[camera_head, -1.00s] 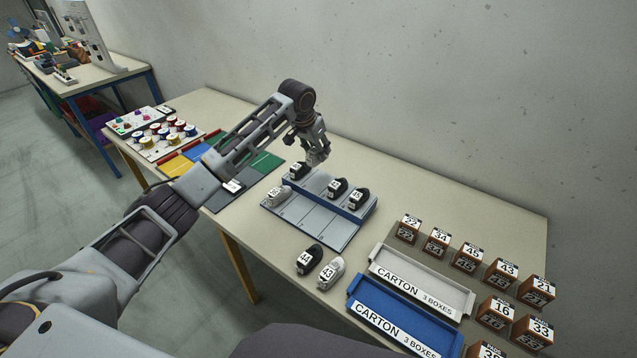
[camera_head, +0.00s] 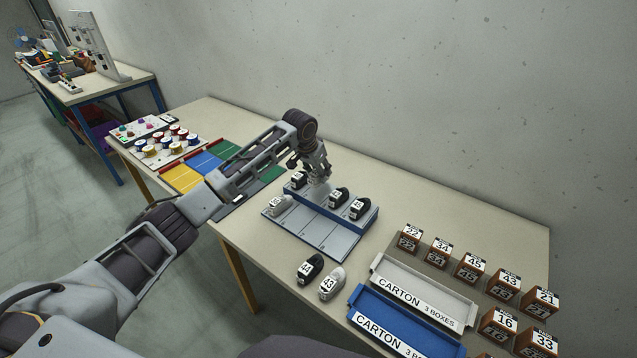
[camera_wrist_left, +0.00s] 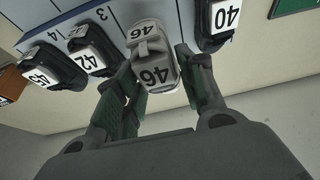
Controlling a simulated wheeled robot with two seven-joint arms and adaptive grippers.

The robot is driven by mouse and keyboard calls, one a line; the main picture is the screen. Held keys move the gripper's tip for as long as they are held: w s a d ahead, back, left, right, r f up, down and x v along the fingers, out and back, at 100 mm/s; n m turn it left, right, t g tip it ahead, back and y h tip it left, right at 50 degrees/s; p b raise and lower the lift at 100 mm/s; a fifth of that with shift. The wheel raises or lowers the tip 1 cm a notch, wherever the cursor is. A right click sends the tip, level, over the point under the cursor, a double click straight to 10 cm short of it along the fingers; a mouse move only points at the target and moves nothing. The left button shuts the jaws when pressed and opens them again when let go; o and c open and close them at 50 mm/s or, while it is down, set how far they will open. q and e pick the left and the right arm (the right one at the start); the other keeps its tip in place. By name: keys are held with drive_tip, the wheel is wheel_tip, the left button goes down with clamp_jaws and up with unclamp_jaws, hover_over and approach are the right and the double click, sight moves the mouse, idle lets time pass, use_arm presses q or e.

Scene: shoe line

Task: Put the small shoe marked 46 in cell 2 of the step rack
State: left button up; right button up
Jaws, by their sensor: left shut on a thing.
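The small grey shoe marked 46 (camera_wrist_left: 152,62) is between the fingers of my left gripper (camera_wrist_left: 158,82), which is shut on it. In the head view my left gripper (camera_head: 318,177) is over the upper step of the step rack (camera_head: 318,228), in the gap between the black shoe 40 (camera_head: 299,180) and the black shoe 42 (camera_head: 338,197). The wrist view shows the rack's numbers 3 and 4 left of shoe 46. The number under shoe 46 is hidden. I cannot tell whether the shoe touches the rack. My right gripper is out of view.
Black shoe 45 (camera_head: 360,209) is on the upper step. A white shoe (camera_head: 279,204) is on the lower step's left end. Shoes 44 (camera_head: 310,269) and 43 (camera_head: 332,283) stand in front of the rack. Carton trays (camera_head: 421,300) and numbered boxes are at the right.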

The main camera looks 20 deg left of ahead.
sight(319, 182)
use_arm(q)
drive_tip(key=shift+f, duration=2.5)
drive_tip(key=o, duration=1)
drive_tip(key=shift+f, duration=0.1)
drive_tip(key=shift+v, duration=6.1)
drive_tip(key=shift+w+d, duration=0.1)
drive_tip(key=shift+w, duration=0.05)
